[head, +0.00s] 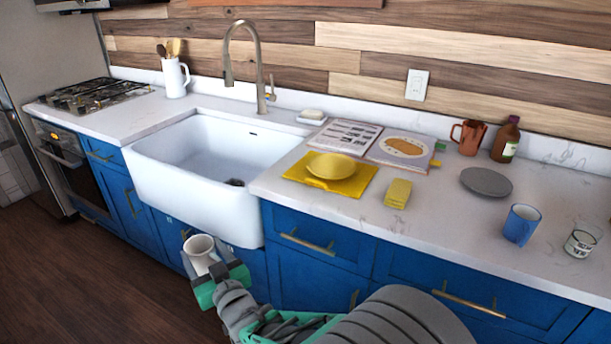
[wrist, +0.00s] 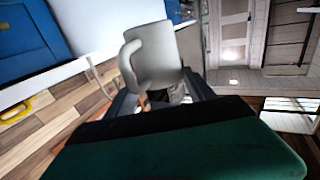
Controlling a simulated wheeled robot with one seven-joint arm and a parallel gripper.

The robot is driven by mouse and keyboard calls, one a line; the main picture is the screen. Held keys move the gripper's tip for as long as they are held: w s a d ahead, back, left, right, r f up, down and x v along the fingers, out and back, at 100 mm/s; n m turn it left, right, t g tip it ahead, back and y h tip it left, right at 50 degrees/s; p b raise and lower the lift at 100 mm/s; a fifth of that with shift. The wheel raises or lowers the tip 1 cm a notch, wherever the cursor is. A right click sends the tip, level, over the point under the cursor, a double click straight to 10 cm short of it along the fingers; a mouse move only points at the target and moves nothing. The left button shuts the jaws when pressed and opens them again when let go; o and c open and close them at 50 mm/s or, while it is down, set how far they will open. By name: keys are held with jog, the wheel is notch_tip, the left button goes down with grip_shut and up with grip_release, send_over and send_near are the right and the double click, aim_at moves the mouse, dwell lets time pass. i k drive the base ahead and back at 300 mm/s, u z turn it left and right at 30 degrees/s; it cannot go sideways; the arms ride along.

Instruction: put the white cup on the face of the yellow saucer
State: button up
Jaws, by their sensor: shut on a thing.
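The white cup (head: 199,250) is held in my gripper (head: 210,265), in front of the blue cabinets and below the counter's level. In the wrist view the cup (wrist: 157,55) sits between the two fingers, with its handle to the left. My gripper (wrist: 163,98) is shut on it. The yellow saucer (head: 332,165) lies on a flat yellow mat (head: 361,186) on the counter, right of the sink. The saucer's face is bare. My gripper is well apart from it, lower and to the left.
A yellow sponge (head: 397,193) is right of the saucer, and an open book (head: 345,135) lies behind it. A grey plate (head: 486,182), blue cup (head: 522,225), can (head: 580,243), copper jug (head: 469,137) and bottle (head: 505,140) stand farther right. The sink (head: 205,155) is left.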

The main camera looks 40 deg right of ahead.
aim_at(331, 167)
jog(key=u, duration=0.6)
jog(key=i, duration=1.3)
jog(key=z, duration=0.7)
